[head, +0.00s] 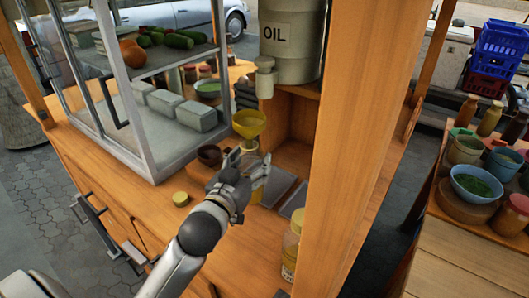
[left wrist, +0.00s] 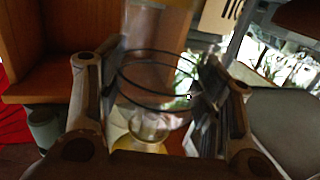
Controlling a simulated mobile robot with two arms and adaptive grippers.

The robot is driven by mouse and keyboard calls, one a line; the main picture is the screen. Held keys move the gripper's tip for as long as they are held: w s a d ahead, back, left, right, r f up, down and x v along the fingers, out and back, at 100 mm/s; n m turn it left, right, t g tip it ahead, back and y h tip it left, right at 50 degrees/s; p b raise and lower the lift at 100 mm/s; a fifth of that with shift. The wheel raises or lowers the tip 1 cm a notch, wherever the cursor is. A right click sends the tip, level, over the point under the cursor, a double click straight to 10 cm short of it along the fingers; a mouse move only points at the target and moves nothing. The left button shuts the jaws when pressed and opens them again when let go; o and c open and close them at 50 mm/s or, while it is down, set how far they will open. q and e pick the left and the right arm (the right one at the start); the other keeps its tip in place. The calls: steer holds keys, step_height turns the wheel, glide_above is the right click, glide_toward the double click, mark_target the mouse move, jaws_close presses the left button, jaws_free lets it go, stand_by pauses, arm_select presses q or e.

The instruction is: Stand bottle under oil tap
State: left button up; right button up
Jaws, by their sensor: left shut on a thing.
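My left gripper (head: 247,178) is shut on a clear glass bottle (head: 262,168), and the fingers hide much of it. In the left wrist view the see-through bottle (left wrist: 155,85) with dark rings stands between the two fingers. A yellow funnel (head: 249,123) shows just above the bottle; I cannot tell whether it sits in its mouth. The pale oil tap (head: 265,76) sticks out of the big drum (head: 300,50) labelled OIL. The tap is above the funnel in the picture. My right gripper is not in view.
A yellow lid (head: 180,198) lies on the wooden counter (head: 165,225). A small brown bowl (head: 209,155) is left of the bottle. A wooden post (head: 340,140) and a yellow-lidded jar (head: 291,245) stand on the right. A glass case (head: 135,110) fills the left.

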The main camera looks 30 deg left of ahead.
arm_select(q)
steer(key=w+a+f, duration=0.1)
steer(key=w+f, duration=0.2)
steer(key=w, duration=0.6)
steer(key=shift+w+f, duration=0.15)
steer(key=shift+w, duration=0.25)
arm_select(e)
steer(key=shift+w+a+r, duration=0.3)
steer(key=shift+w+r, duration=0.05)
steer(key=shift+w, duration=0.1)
arm_select(q)
steer(key=shift+a, duration=0.1)
steer(key=shift+f, duration=0.2)
steer(key=o, duration=1.3)
